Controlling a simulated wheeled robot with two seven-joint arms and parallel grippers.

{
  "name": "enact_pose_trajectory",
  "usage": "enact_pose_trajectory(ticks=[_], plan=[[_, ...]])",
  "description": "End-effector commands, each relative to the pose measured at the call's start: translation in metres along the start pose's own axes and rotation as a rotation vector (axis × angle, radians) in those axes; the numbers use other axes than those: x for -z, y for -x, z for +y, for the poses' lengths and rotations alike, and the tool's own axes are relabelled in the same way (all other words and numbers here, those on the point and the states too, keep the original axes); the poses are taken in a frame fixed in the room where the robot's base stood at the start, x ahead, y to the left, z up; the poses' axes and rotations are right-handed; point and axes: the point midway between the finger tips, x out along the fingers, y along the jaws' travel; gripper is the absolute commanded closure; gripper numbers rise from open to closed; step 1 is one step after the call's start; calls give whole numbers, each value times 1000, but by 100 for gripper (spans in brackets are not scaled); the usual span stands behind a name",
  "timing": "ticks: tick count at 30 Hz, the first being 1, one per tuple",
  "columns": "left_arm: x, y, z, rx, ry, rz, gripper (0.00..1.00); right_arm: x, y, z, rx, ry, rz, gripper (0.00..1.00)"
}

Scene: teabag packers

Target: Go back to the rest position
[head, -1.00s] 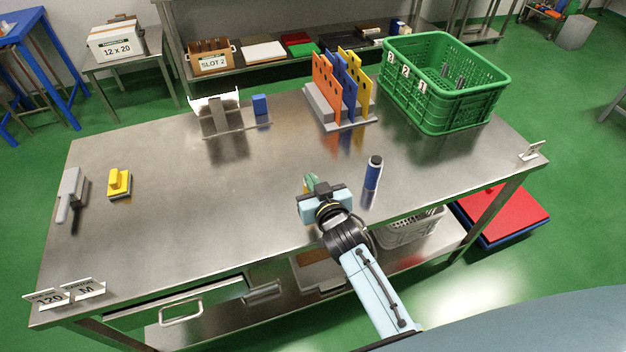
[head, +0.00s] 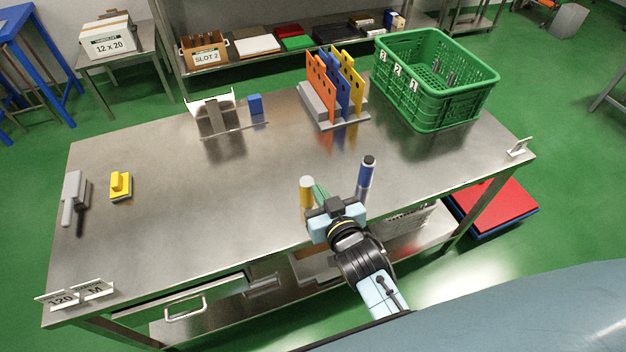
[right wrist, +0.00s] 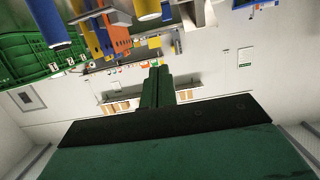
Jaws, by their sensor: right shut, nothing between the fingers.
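My right gripper (head: 321,192) is at the front edge of the steel table (head: 220,205), its green fingers shut and empty. The closed fingers also show in the right wrist view (right wrist: 158,84). A yellow cylinder with a white cap (head: 307,193) stands upright just left of the fingers; whether they touch cannot be told. A blue cylinder with a dark cap (head: 365,178) stands to their right. In the right wrist view the yellow cylinder (right wrist: 147,8) and the blue one (right wrist: 46,22) are at the top edge. My left gripper is not in view.
A rack with orange, blue and yellow boards (head: 345,85) and a green crate (head: 470,100) stand at the back. A yellow-handled block (head: 121,185) and a grey tool (head: 74,190) lie at the left. The table's middle is clear.

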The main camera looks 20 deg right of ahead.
Motion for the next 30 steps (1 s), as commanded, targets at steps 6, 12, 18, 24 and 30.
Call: enact_pose_trajectory(ticks=[6, 12, 18, 24, 30], plan=[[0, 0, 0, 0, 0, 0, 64, 1, 18, 0, 0, 0, 1, 100], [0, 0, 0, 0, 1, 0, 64, 1, 19, 0, 0, 0, 2, 100], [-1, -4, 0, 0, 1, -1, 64, -28, 17, -4, 14, 6, -50, 100], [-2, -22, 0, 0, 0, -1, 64, -158, 25, -13, 68, 35, -284, 100], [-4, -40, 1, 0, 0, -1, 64, -306, 69, -7, 111, 71, -572, 100]])
